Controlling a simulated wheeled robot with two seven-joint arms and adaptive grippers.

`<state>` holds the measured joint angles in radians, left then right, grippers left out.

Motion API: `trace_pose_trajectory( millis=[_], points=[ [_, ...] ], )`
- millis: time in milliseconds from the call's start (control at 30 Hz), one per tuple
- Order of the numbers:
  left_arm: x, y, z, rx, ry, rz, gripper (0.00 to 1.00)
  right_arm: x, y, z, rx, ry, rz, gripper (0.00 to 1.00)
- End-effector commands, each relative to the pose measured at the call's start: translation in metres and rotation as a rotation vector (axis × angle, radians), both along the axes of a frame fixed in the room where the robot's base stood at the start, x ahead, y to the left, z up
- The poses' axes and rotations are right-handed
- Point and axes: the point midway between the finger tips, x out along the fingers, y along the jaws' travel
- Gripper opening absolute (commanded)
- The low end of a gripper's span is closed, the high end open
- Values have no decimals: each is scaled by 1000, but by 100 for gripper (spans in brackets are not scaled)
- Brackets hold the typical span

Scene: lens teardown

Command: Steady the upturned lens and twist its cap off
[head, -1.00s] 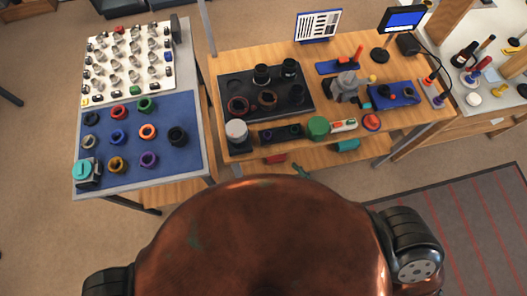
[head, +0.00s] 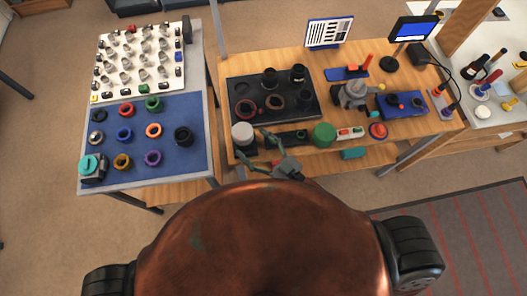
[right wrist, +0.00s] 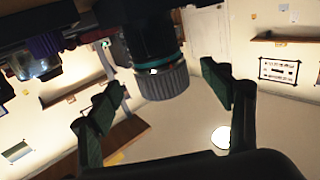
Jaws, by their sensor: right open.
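The upturned lens, a black cylinder with a pale grey cap (head: 243,131) on top, stands at the front left of the wooden bench in the head view. In the right wrist view the lens body (right wrist: 147,38) has a teal ring, and its knurled grey cap (right wrist: 162,84) shows clearly. My right gripper (head: 253,147) reaches in from the front edge and points left at the lens. Its fingers (right wrist: 165,85) are wide apart in the wrist view, with the cap showing in the gap; I see no contact. My left gripper is not in view.
A black tray (head: 294,78) with several dark rings and barrels lies behind the lens. A green cylinder (head: 323,135) and a red round piece (head: 378,130) stand along the front edge. A blue mat (head: 138,144) with coloured rings covers the left table's front.

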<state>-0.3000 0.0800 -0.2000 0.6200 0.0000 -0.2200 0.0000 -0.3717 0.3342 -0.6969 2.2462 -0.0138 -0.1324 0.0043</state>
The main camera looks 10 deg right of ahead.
Motion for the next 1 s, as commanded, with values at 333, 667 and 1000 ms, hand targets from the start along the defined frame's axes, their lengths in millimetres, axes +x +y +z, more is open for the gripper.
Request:
trace_pose_trajectory(
  millis=[333, 667, 1000],
  points=[
    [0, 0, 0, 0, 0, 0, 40, 38, 29, 0, -1, -1, 0, 73],
    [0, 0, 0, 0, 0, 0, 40, 42, 32, 0, 0, 0, 0, 73],
    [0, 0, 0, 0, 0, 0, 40, 42, 32, 0, 0, 0, 0, 54]
  ],
)
